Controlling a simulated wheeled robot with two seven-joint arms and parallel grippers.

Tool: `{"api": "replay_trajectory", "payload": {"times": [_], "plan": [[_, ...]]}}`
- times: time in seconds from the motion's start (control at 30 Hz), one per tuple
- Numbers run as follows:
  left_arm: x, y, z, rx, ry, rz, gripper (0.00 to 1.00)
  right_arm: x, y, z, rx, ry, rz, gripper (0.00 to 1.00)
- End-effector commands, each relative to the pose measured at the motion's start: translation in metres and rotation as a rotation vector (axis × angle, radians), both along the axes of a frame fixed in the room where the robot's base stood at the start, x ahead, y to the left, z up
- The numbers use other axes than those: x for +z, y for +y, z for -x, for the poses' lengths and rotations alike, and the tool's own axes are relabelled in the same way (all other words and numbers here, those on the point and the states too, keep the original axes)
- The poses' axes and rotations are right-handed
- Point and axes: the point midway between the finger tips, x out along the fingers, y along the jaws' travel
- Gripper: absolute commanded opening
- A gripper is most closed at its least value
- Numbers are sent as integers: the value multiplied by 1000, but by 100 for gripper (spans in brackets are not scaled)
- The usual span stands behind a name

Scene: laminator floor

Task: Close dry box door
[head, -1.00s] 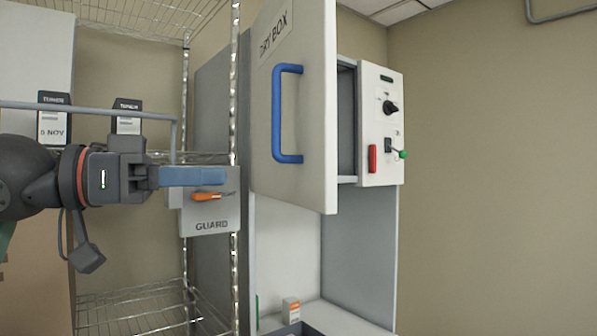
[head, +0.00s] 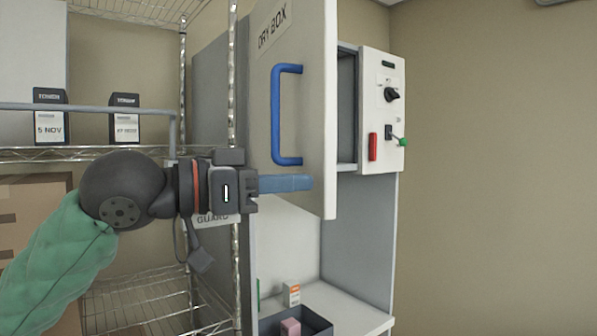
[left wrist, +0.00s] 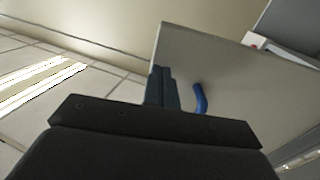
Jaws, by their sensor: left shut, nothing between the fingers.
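The dry box door (head: 306,120) stands open in the head view, a pale panel labelled DRY BOX with a blue handle (head: 277,115). A dark gap into the dry box (head: 347,110) shows to the right of the door's edge. My left gripper (head: 308,183) is shut and empty, its blue fingers in front of the lower part of the door, just below the handle. I cannot tell whether they touch the door. In the left wrist view the shut fingers (left wrist: 162,88) show against the door panel (left wrist: 225,75), with the handle (left wrist: 200,98) to their right. My right gripper is out of view.
A control panel (head: 382,112) with a black knob, a red part and a green-tipped lever is on the box's right. A wire rack (head: 140,295) with dark cartons stands at left. A grey tray (head: 310,325) sits on the ledge below. The wall side at right is clear.

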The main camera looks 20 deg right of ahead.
Motion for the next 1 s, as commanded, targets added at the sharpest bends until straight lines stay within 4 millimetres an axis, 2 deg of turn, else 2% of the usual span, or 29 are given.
{"api": "replay_trajectory", "payload": {"times": [0.23, 0.77, 1.0], "plan": [[0, -12, -1, -1, 0, 0, 0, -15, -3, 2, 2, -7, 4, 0], [0, -16, 0, 6, 0, 0, 0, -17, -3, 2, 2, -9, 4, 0], [-1, -39, 0, 56, -2, 0, 0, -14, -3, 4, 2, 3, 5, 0]]}}
